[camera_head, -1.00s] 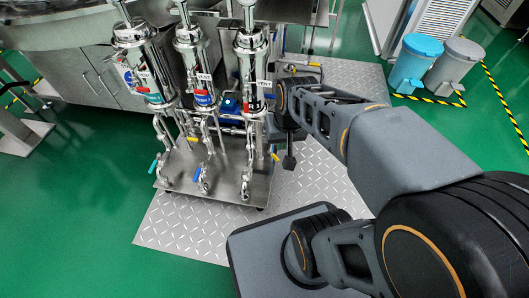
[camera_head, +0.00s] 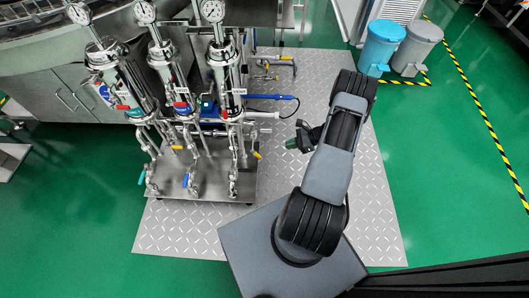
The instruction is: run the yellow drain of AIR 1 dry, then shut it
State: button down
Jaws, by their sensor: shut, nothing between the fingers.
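Three upright steel filter housings with round gauges on top stand on a steel skid; the left one (camera_head: 125,88), the middle one (camera_head: 170,80) and the right one (camera_head: 226,78). Their tags are too small to read, so I cannot tell which is AIR 1. A small yellow handle (camera_head: 257,155) sits low at the right housing's piping. Another yellow handle (camera_head: 177,147) shows lower left of the middle housing. Whether either valve is open or drips is too small to tell. My gripper (camera_head: 292,145) is shut and empty, right of the skid and apart from the yellow handle.
Blue handles (camera_head: 190,180) hang low at the front of the skid plate (camera_head: 215,187). Blue and white pipes (camera_head: 270,97) run behind the right housing. Blue and grey bins (camera_head: 380,45) stand at the upper right. Diamond-plate floor (camera_head: 180,238) is clear in front.

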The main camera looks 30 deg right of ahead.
jog(key=f, duration=0.1)
jog(key=m+b, duration=0.1)
jog(key=b, duration=0.3)
send_near(259, 155)
jog(key=shift+t, duration=0.4)
jog(key=x, duration=0.6)
jog(key=shift+s+f, duration=0.35)
jog(key=shift+x, duration=0.75)
jog(key=shift+d, duration=0.1)
